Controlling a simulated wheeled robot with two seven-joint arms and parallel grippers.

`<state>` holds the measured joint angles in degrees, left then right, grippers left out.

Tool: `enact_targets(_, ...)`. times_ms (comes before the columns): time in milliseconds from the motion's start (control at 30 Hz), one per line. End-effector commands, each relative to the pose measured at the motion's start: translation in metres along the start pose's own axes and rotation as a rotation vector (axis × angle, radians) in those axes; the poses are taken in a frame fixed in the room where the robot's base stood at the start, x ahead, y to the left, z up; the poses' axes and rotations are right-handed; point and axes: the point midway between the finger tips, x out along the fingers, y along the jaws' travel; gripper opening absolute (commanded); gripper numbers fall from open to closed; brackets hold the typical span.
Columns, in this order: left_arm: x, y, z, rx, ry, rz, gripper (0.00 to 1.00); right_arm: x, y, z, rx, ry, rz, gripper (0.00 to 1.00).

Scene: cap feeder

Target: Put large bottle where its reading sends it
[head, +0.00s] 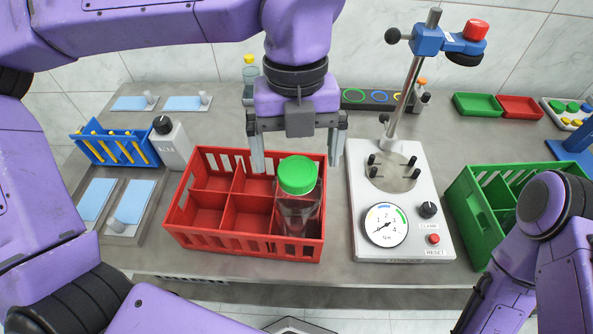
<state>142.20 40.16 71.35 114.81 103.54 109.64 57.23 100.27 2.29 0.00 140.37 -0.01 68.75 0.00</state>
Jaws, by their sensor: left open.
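The large bottle (298,205) is clear with a green cap (297,175). It stands upright in the front right compartment of the red crate (205,238). My left gripper (298,160) is open above the crate, pointing down, with its fingers apart behind and above the cap; I cannot tell whether it touches the bottle. The torque tester (400,235) stands right of the crate, with a dial (386,225) whose needle is too small to read surely. The green crate (465,205) is at the right, partly hidden by my right arm. My right gripper is out of view.
Small green (478,104) and red (520,107) trays lie at the back right. A blue rack (117,148) and a grey box with a black knob (172,145) stand left. The tester's post (411,85) rises right of my left gripper.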

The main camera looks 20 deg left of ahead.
Motion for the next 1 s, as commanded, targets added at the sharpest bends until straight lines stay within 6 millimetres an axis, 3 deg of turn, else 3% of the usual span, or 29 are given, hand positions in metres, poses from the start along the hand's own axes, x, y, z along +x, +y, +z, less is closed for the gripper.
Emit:
enact_targets(100, -0.030, -0.001, 0.000, 0.000, -0.003, -0.002, 1.00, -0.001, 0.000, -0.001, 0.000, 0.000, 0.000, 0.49)
enact_targets(300, -0.057, 0.000, 0.000, 0.000, -0.002, -0.001, 1.00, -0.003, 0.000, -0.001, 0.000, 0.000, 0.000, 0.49)
enact_targets(1000, -0.059, 0.000, 0.000, 0.001, 0.000, 0.001, 1.00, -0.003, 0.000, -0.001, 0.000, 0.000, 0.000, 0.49)
